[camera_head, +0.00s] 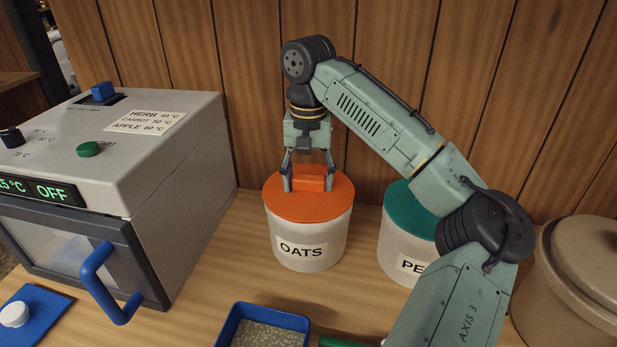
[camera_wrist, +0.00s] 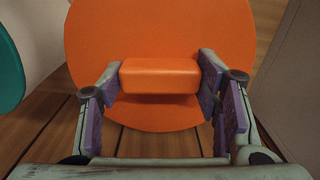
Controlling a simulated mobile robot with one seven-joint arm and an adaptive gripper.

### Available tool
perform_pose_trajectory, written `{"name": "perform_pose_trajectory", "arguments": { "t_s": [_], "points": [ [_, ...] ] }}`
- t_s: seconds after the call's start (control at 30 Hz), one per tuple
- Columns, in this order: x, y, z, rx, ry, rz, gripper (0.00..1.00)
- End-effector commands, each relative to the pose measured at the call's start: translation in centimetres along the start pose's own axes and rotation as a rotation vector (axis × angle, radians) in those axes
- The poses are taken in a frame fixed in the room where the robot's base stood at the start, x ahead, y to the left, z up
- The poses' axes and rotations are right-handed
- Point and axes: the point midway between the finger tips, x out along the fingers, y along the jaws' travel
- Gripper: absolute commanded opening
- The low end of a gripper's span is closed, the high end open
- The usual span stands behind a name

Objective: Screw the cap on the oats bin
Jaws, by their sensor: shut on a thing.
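The oats bin (camera_head: 306,245) is a pale round tub with an OATS label, standing upright on the wooden counter. Its orange cap (camera_head: 285,206) sits over the bin's top and looks level; whether its thread is engaged cannot be seen. The cap has a raised block handle (camera_head: 310,180) across its middle. My gripper (camera_head: 309,180) points down and is shut on this handle, one finger at each end. In the wrist view the orange cap (camera_wrist: 160,30) fills the middle, with the handle (camera_wrist: 160,76) between my gripper's purple pads (camera_wrist: 161,85).
A grey dryer (camera_head: 170,170) with a blue door handle (camera_head: 105,285) stands left. A second bin (camera_head: 397,250) with a teal lid (camera_head: 405,212) is close on the right. A blue tray (camera_head: 235,315) of grain is in front. A brown pot (camera_head: 570,285) stands far right. The wooden wall is behind.

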Motion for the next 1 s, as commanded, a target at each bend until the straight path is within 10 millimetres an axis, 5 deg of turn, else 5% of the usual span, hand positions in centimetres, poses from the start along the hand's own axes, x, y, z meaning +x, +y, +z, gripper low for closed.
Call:
{"name": "perform_pose_trajectory", "arguments": {
  "t_s": [0.43, 0.73, 1.0],
  "points": [
    [-0.35, 0.02, -0.15, 0.122, 0.009, -0.003, 0.19],
    [-0.38, 0.02, -0.18, 0.458, 0.008, -0.005, 0.19],
    [-0.41, 0.02, -0.19, 0.511, 0.009, -0.006, 0.19]
  ]
}}
